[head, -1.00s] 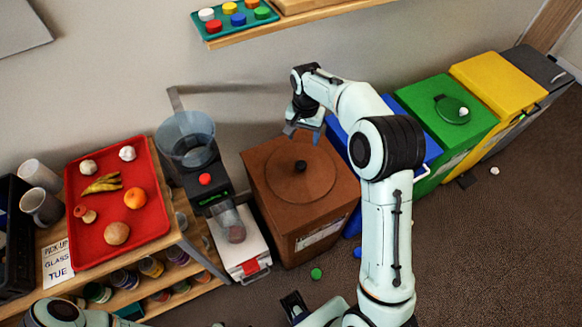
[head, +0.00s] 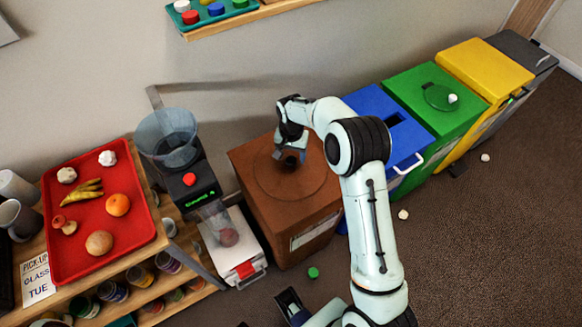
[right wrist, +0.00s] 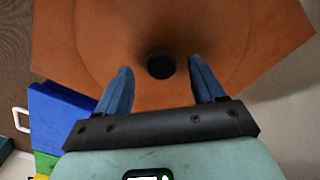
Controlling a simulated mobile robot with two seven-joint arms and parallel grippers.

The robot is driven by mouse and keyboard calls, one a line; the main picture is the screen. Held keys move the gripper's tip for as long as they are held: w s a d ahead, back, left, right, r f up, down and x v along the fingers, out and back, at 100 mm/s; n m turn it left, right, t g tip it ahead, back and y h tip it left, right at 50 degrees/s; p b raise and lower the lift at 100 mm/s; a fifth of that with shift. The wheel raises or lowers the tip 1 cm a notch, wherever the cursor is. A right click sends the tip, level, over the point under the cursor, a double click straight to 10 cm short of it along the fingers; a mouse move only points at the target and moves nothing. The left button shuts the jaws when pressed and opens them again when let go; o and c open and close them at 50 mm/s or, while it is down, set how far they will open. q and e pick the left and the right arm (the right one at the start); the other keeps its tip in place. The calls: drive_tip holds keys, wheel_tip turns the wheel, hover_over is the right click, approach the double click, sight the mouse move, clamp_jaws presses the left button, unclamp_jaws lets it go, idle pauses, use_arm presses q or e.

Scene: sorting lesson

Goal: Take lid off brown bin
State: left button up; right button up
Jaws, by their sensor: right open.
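The brown bin (head: 264,220) stands on the floor against the wall, with its round brown lid (head: 318,183) lying flat on top. In the right wrist view the lid (right wrist: 161,98) has a dark round knob (right wrist: 161,65) at its middle. My right gripper (head: 289,159) is low over the lid and covers the knob in the head view. In the right wrist view my open right gripper (right wrist: 160,72) has one finger on each side of the knob, with gaps on both sides.
A blue bin (head: 405,135), green bin (head: 455,115), yellow bin (head: 490,75) and dark grey bin stand in a row to the right. A black machine (head: 195,180) with a clear hopper stands close left, beside a shelf with a red tray (head: 135,235). Small pieces dot the carpet.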

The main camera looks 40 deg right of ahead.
sight(291, 159)
wheel_tip(291, 159, down, 4)
drive_tip(key=shift+w+r, duration=0.15)
drive_tip(key=shift+r, duration=0.05)
drive_tip(key=c, duration=1.2)
drive_tip(key=shift+r, duration=0.15)
